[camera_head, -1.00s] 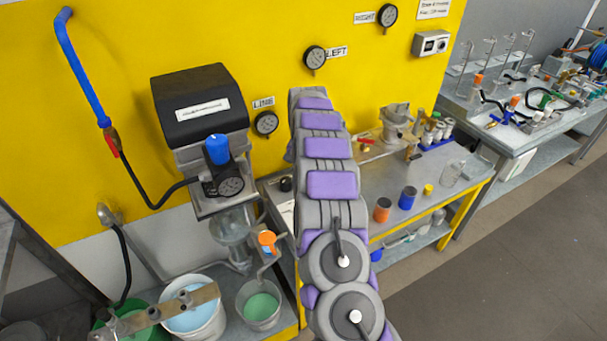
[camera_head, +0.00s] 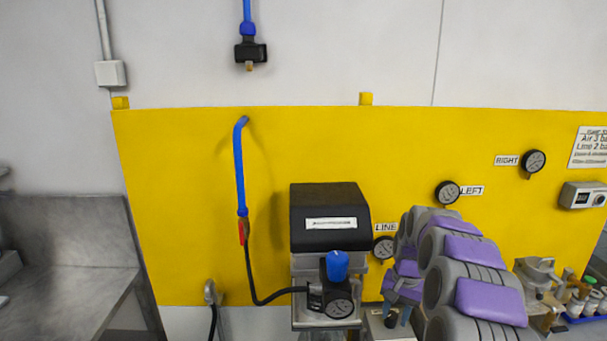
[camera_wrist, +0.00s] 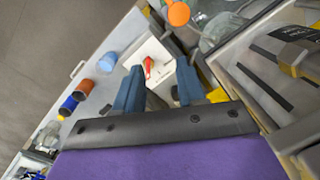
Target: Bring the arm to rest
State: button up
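My gripper (camera_wrist: 157,78) shows in the wrist view as two blue-grey fingers set apart, with nothing held between them. Beyond the fingertips is a white panel with a red lever (camera_wrist: 148,66); the gap to it is hard to judge. In the head view my grey and purple arm is bent back at the lower right, in front of the yellow panel (camera_head: 180,190). Small dark fingertips of my gripper (camera_head: 397,318) show low beside the arm. The lower arm is cut off by the picture's bottom edge.
A black-topped unit (camera_head: 330,215) with a blue-knobbed regulator (camera_head: 337,265) stands left of my arm. A line gauge (camera_head: 383,247) is close to the arm.

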jog(key=s+a+r+n+b, duration=0.15)
jog(key=s+a, duration=0.25)
jog(key=s, duration=0.6)
jog(key=s+a+r+n+b, duration=0.1)
jog(key=s+a+r+n, duration=0.3)
jog(key=s, duration=0.7)
jog(key=s+a+f+b, duration=0.1)
jog(key=s+f, duration=0.2)
jog(key=s, duration=0.8)
jog(key=s+f+g+h+b, duration=0.1)
jog(key=s+f+b, duration=0.1)
jog(key=s, duration=0.8)
jog(key=shift+s+a+f+g, duration=0.3)
jog(key=shift+s+a+f, duration=0.05)
jog(key=shift+s+f, duration=0.05)
